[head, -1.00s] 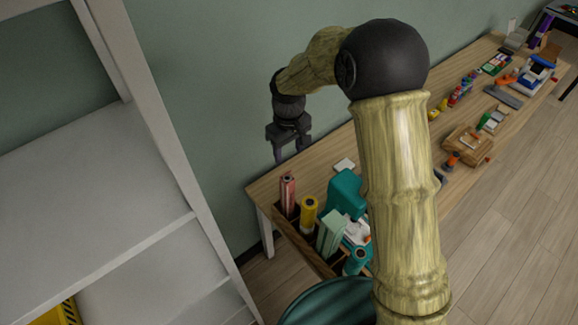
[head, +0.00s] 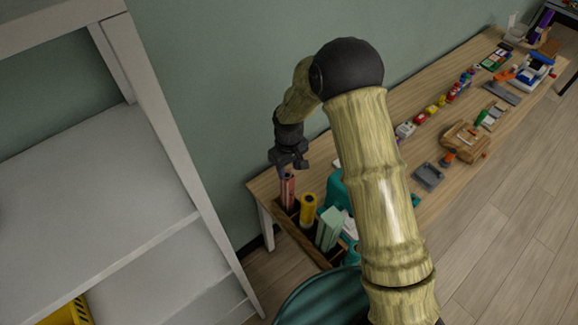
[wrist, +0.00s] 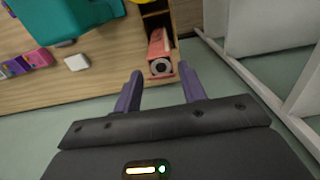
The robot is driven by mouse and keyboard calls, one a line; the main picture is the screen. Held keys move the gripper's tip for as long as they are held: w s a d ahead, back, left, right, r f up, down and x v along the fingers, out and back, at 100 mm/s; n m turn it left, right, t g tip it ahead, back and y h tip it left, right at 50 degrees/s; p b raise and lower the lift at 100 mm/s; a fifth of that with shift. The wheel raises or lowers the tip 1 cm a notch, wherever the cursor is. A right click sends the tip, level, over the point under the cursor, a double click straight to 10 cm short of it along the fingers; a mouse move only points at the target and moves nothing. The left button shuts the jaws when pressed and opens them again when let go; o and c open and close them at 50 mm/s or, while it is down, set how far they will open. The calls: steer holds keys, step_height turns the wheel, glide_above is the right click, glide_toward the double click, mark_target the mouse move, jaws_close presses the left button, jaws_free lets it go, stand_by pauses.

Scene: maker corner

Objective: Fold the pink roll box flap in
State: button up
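The pink roll box (head: 288,194) stands upright in the left end slot of a wooden organizer (head: 304,240) at the table's near end. In the wrist view the pink box (wrist: 158,48) shows its open end with a dark-rimmed, light roll core inside. I cannot clearly make out its flap. My gripper (head: 286,173) is just above the pink box in the head view, pointing down. In the wrist view my gripper (wrist: 160,70) is open, its two purple fingers apart on either side of the box's end, with nothing held.
A yellow roll (head: 308,209) and a pale green box (head: 329,229) stand in neighbouring slots. A teal machine (head: 338,190) is just behind, partly hidden by my arm. A white shelf unit (head: 185,190) stands at the left. Small tools and parts spread along the table.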

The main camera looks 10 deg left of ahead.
steer(key=c, duration=0.6)
steer(key=shift+s+d+f+t+y+b, duration=0.1)
steer(key=shift+f+t+y+b, duration=0.2)
steer(key=shift+b, duration=0.7)
steer(key=t+y+b, duration=0.1)
steer(key=b, duration=0.2)
steer(key=d+f+y+b, duration=0.1)
steer(key=b, duration=0.1)
steer(key=shift+s+t+b, duration=0.4)
steer(key=shift+s+r+t+y+b, duration=0.1)
steer(key=shift+t+y+b, duration=0.2)
steer(key=shift+y+b, duration=0.15)
steer(key=o, duration=1)
steer(key=shift+r, duration=0.15)
steer(key=b+v, duration=0.1)
steer(key=v, duration=1.6)
steer(key=shift+r, duration=0.15)
